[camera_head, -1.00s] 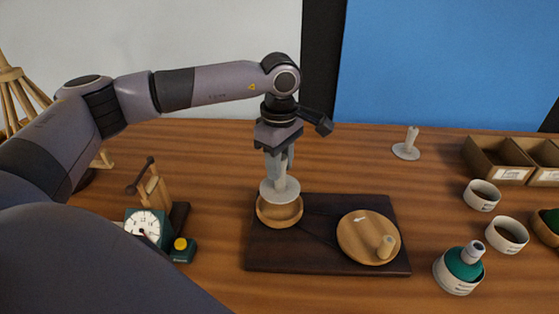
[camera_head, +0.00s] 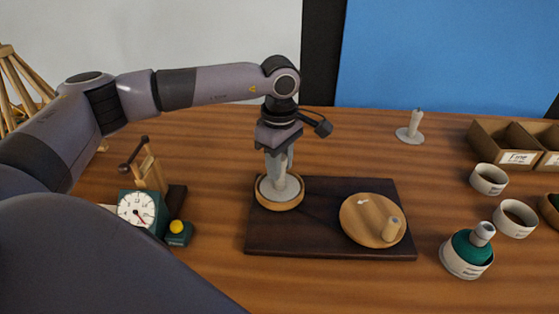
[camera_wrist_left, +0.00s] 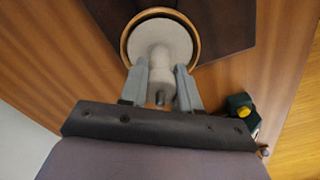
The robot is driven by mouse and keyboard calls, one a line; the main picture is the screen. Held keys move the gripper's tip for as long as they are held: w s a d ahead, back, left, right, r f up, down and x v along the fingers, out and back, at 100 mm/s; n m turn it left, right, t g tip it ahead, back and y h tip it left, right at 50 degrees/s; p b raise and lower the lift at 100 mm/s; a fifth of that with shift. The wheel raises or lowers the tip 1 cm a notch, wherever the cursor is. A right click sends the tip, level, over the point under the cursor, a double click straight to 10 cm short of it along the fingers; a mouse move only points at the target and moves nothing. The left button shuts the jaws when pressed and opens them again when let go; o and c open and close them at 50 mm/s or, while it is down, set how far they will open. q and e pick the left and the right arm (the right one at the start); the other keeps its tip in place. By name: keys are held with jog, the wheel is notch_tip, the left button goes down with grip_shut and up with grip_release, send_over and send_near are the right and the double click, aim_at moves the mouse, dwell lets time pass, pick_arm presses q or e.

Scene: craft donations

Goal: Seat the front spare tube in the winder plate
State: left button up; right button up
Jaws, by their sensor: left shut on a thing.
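The pale spare tube (camera_head: 281,185), with its round flange at the bottom, is in my left gripper (camera_head: 279,163). The gripper is shut on the tube's upper part from above. The tube stands upright, and its flange lies inside the rim of the round wooden winder plate (camera_head: 279,206) on the dark board's left side. In the left wrist view the flange (camera_wrist_left: 158,38) sits within the plate's ring (camera_wrist_left: 197,43), with a thin gap at the rim. Whether it rests fully on the plate's floor is hidden. My right gripper is not in view.
The dark board (camera_head: 320,244) also carries a wooden crank disc (camera_head: 365,222). A second pale tube (camera_head: 411,130) stands at the back. A dial scale (camera_head: 137,209) is at left. Cups, one with teal yarn (camera_head: 467,254), and card boxes (camera_head: 512,147) are at right.

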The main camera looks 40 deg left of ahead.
pick_arm(q)
jog(key=o, duration=1.1)
jog(key=shift+r, duration=0.1)
notch_tip(320, 180, up, 7)
